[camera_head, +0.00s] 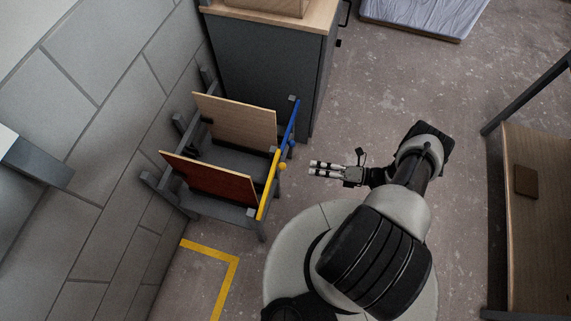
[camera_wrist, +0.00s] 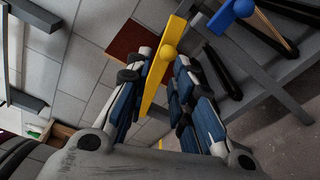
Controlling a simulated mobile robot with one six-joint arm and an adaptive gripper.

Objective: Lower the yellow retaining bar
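The yellow retaining bar (camera_head: 268,188) runs slantwise across the front end of a grey rack's near bay, by the dark red panel (camera_head: 208,177). Its yellow knob (camera_head: 283,166) sticks out near its upper end. My gripper (camera_head: 313,168) is open and empty, a short way right of the knob, pointing at it. In the wrist view, the yellow bar (camera_wrist: 153,88) and its knob (camera_wrist: 168,52) show between the spread fingers (camera_wrist: 160,78), beyond them. I see no contact.
A blue bar (camera_head: 292,120) with a blue knob crosses the neighbouring bay, which holds a light wooden panel (camera_head: 235,120). A dark cabinet (camera_head: 265,60) stands behind the rack. Yellow tape (camera_head: 232,275) marks the floor in front. A wooden-topped table stands at the right.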

